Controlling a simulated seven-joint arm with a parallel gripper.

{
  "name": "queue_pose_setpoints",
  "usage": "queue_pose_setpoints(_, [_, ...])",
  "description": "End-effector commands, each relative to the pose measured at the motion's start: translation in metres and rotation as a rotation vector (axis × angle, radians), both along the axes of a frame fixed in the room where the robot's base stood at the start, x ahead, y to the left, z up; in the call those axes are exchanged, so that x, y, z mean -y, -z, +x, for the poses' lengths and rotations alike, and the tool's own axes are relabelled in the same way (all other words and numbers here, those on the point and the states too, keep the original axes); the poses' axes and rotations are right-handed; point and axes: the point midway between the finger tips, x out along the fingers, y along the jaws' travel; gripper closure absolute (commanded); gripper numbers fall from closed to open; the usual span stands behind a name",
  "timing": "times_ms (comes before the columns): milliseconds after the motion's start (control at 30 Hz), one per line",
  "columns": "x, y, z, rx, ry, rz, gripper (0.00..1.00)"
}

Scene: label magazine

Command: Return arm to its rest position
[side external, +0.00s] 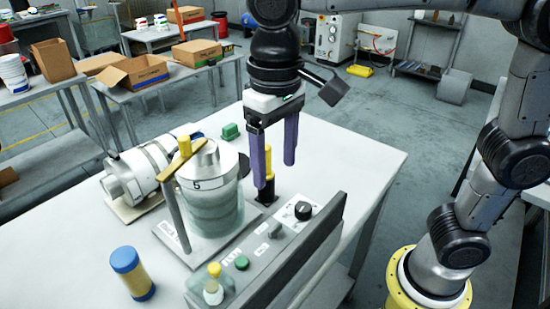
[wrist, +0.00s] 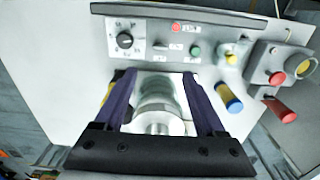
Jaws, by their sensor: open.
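My gripper (side external: 274,160) has two purple fingers. It is open and hangs above the white table (side external: 350,165), with nothing between the fingers in the side view. In the wrist view, my gripper (wrist: 163,100) spans the picture of a glass-walled cylinder with a metal top (wrist: 158,122), which lies beyond the fingers. A yellow-and-black post (side external: 264,187) stands just below and behind the fingers.
A control panel (side external: 270,245) with a dark knob and buttons lines the table's front. A blue-and-yellow cylinder (side external: 132,272) stands at front left. A white-and-grey horizontal machine (side external: 135,170) lies at left. A green block (side external: 230,131) sits behind. The table's right side is clear.

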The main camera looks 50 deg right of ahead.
Motion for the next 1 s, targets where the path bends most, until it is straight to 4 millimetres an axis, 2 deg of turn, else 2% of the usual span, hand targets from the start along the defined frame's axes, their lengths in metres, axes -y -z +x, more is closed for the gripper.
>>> queue_pose_setpoints(100, [0.006,-0.002,0.003,0.007,0.020,0.004,0.28])
queue_pose_setpoints(167, [0.018,-0.013,0.004,0.035,0.054,0.020,0.28])
queue_pose_setpoints(267, [0.053,-0.026,-0.009,0.079,0.140,0.041,0.28])
queue_pose_setpoints(367, [0.092,-0.028,-0.032,0.145,0.216,0.063,0.28])
queue_pose_setpoints(500, [0.136,-0.013,-0.069,0.263,0.250,0.076,0.28])
queue_pose_setpoints(600, [0.155,0.007,-0.093,0.346,0.234,0.066,0.28])
queue_pose_setpoints(733, [0.167,0.036,-0.112,0.427,0.170,0.039,0.28])
queue_pose_setpoints(900, [0.168,0.065,-0.117,0.466,0.037,0.007,0.28])
queue_pose_setpoints(1000, [0.168,0.062,-0.111,0.493,-0.009,-0.004,0.28])
